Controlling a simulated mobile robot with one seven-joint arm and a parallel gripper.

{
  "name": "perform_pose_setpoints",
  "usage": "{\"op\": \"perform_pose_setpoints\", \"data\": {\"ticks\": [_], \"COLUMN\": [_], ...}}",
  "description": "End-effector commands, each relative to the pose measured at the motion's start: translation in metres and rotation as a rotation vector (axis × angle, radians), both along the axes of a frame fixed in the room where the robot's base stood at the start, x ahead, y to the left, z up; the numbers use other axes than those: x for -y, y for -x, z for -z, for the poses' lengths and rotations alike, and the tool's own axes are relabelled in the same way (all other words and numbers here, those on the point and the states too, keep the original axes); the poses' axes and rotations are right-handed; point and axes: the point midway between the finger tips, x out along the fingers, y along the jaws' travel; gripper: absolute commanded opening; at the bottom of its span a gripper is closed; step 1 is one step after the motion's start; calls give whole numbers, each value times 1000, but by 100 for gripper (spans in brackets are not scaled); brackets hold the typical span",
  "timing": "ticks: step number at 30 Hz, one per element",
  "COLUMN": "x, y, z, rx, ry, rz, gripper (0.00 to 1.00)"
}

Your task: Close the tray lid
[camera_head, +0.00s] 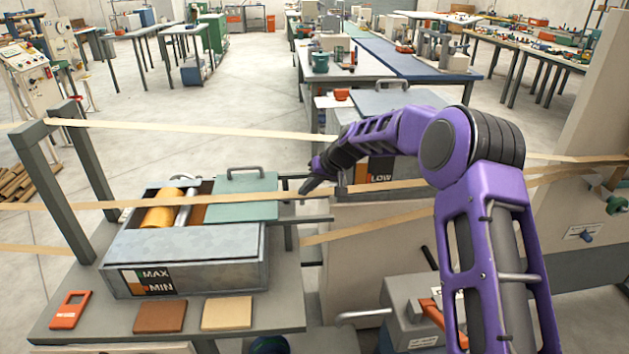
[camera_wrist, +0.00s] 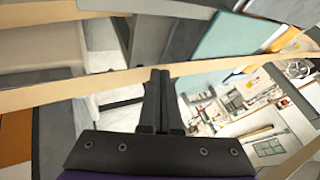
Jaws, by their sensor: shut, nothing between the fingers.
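The grey metal tray (camera_head: 190,277) stands on a table, with a MAX/MIN label on its front. Its flat teal lid (camera_head: 238,205) has a dark bar handle (camera_head: 244,169) on top. The lid lies over the right part of the tray, between side rails (camera_head: 312,218) that stick out to the right. The left part is uncovered and shows an orange roller (camera_head: 163,208) and a shiny metal roller. My gripper (camera_head: 304,190) is shut and empty, to the right of the lid and apart from its handle. In the wrist view, my gripper (camera_wrist: 160,72) points toward a teal surface (camera_wrist: 222,45), likely the lid.
Tan bands (camera_head: 200,130) stretch across the scene; one passes in front of the lid and close to my gripper, and also crosses the wrist view (camera_wrist: 210,70). A grey post frame (camera_head: 85,190) stands left. An orange tag (camera_head: 70,309) and two flat blocks (camera_head: 160,316) lie in front.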

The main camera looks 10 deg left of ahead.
Motion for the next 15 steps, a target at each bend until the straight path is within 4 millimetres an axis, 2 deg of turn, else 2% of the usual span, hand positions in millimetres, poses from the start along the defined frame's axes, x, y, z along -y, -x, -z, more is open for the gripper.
{"op": "perform_pose_setpoints", "data": {"ticks": [4, 9, 15], "x": [-18, -42, -53], "y": [-7, 0, 2], "z": [26, 23, 23], "rx": [-2, 2, 1], "ry": [1, 1, 1], "rz": [-1, -2, 1], "gripper": [0, 0, 0]}}
